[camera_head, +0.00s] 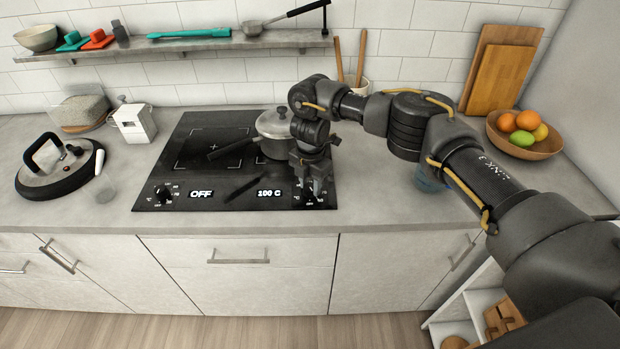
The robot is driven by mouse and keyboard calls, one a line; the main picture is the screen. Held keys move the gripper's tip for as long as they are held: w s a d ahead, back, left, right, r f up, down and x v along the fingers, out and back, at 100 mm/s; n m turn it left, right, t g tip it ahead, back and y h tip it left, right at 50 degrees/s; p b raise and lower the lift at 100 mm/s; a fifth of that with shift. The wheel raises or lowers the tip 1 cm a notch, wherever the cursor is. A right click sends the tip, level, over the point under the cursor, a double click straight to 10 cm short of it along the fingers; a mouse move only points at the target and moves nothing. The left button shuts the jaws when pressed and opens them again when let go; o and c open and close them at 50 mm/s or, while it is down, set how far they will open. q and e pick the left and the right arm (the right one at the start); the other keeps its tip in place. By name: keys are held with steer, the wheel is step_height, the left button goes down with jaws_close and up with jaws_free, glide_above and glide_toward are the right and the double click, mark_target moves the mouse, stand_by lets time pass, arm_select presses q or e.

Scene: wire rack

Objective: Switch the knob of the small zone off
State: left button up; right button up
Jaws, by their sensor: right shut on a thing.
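The black cooktop (185,195) is set in the counter. Its left knob (163,194) is beside a display reading OFF (201,194). The right display (269,193) reads 100 C, and the right knob (311,200) is just beyond it. My right gripper (313,190) points down at the right knob and is shut on it, covering most of it. The knob's exact angle is hidden. A lidded metal pot (274,125) stands on the right zone, partly behind my arm. My left gripper is not in view.
A fruit bowl (540,150) and cutting boards (497,75) are at the right. A shelf (170,45) runs above. The front counter strip is clear.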

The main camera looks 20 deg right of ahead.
mark_target(311, 186)
steer(key=m+p, duration=0.2)
steer(key=m, duration=0.2)
steer(key=shift+d+r+m, duration=0.1)
steer(key=shift+m, duration=0.2)
steer(key=shift+p, duration=0.3)
steer(key=o, duration=1)
steer(key=shift+c, duration=0.2)
step_height(311, 186, up, 11)
steer(key=shift+f, duration=0.2)
